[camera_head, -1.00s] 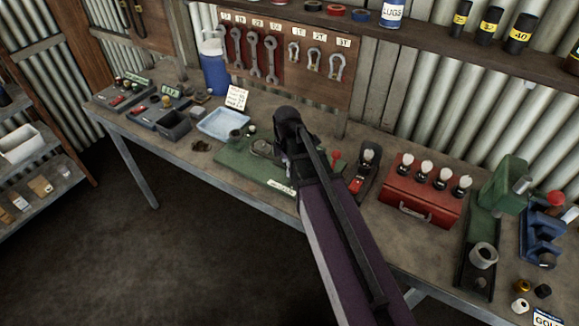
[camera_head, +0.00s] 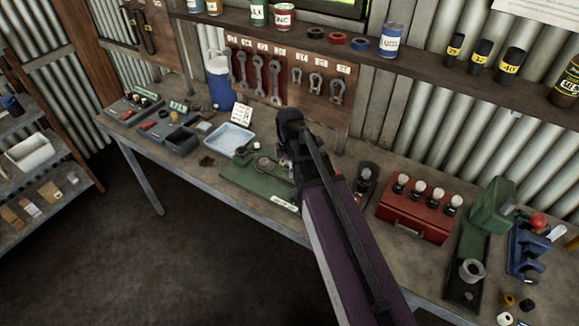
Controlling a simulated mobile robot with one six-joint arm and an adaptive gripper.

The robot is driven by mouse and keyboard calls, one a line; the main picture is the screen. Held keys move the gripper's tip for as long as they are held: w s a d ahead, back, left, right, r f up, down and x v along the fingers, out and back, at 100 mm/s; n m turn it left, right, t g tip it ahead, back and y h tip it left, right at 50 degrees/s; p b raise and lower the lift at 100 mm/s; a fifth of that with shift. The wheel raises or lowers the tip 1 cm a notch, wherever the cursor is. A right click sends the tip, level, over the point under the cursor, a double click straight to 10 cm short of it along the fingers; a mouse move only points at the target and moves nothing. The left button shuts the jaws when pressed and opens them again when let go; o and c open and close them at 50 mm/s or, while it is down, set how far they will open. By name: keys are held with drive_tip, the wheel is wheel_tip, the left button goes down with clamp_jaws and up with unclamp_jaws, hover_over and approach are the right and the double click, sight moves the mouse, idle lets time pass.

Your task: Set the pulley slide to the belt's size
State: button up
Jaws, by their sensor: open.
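A green base plate (camera_head: 250,182) lies on the bench left of my arm, with a white label (camera_head: 284,203) on its front edge. Round dark metal parts (camera_head: 264,164) sit on its back part; I cannot tell which is the pulley, the slide or the belt. My gripper (camera_head: 284,160) is open, low over the back right of the plate. My wrist and forearm hide most of its fingers and the plate's right end. I cannot tell whether it touches anything.
A blue tray (camera_head: 229,140) and a white card (camera_head: 241,113) stand behind the plate. Wrenches (camera_head: 259,75) hang on the back board.

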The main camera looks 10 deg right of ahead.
drive_tip(key=shift+r+p, duration=1.45)
drive_tip(key=shift+r, duration=0.35)
drive_tip(key=s+d+f+m+b, duration=0.4)
drive_tip(key=s+f+m+b, duration=0.4)
drive_tip(key=m, duration=1)
drive_tip(key=s, duration=0.2)
drive_tip(key=shift+s+d+f+m, duration=0.15)
drive_tip(key=shift+s+d+m, duration=0.15)
drive_tip(key=shift+d, duration=0.1)
